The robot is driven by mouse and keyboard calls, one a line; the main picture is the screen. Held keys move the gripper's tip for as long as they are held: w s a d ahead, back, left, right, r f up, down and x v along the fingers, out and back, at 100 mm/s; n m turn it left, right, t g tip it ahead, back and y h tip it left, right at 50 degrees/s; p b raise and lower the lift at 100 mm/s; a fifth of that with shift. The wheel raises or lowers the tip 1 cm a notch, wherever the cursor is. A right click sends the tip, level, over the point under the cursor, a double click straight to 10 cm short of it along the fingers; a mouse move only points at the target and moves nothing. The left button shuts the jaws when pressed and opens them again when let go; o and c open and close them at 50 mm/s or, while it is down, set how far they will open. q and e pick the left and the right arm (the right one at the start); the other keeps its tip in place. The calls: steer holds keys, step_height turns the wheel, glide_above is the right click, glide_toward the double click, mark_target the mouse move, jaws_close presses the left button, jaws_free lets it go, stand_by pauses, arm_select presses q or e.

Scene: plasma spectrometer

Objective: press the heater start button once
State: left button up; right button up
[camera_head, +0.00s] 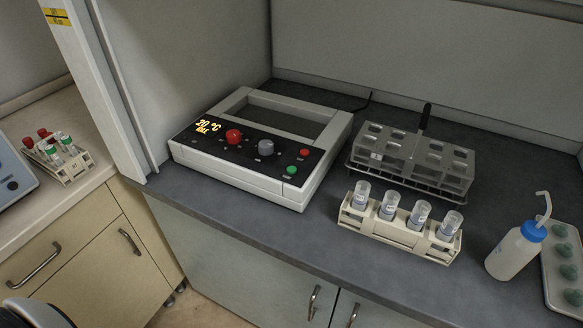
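The heater (262,147) is a white box with a black front panel and a rectangular recess on top. It stands on the dark bench inside the hood. Its display (208,126) glows orange and reads about 20 °C, with small text below. The panel has a red knob (233,136), a grey knob (266,146), a red button (304,153) and a green button (292,170) at the right end. The button labels are too small to read. Neither gripper can be made out in this view; nothing touches the heater.
Right of the heater are a clear rack (412,158), a beige rack (395,236) with several capped vials, a wash bottle (518,250) and a tray (567,294). A tube rack (58,160) sits on the left counter. The bench before the heater is clear.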

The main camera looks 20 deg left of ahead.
arm_select(q)
jaws_close()
stand_by(1.4)
